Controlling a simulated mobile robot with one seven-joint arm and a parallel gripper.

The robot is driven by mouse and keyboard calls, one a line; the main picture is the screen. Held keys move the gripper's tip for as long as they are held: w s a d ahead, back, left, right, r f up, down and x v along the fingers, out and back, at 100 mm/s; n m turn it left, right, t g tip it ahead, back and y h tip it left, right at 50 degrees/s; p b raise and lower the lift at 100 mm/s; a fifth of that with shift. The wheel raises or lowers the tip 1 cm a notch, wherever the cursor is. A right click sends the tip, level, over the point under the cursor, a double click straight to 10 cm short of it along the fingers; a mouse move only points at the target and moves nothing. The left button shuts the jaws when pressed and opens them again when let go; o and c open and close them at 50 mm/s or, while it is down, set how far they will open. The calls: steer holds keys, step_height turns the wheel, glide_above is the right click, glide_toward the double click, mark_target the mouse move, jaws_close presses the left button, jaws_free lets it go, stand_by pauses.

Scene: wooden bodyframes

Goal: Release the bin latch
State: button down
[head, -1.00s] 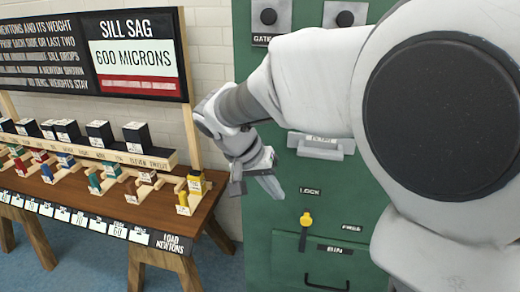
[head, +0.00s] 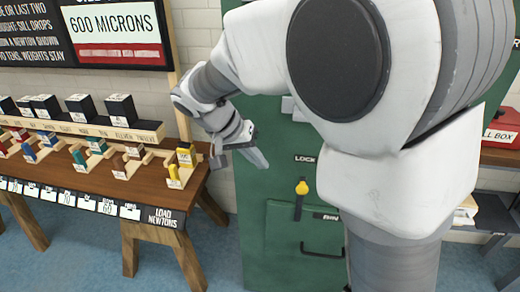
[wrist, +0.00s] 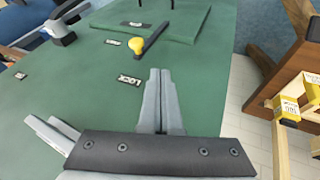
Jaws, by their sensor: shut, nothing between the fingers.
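The bin latch is a dark lever with a yellow knob (head: 302,188) on the front of the green cabinet (head: 262,225), below the LOCK label. Its lever hangs down from the knob across the top edge of the BIN panel (head: 280,235). In the wrist view the yellow knob (wrist: 136,45) and its lever show ahead of my fingers. My gripper (head: 262,162) is shut and empty, in front of the cabinet, up and left of the knob and apart from it. Its fingers (wrist: 158,75) lie together in the wrist view.
A dark pull handle (head: 322,252) sits on the bin panel. A wooden bench (head: 150,198) with blocks and small weights stands close at left. A red box (head: 502,130) rests on a shelf at right. My arm hides much of the upper cabinet.

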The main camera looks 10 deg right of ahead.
steer(key=d+f+b, duration=0.2)
steer(key=d+f, duration=0.5)
steer(key=f, duration=0.1)
steer(key=shift+w+d, duration=0.2)
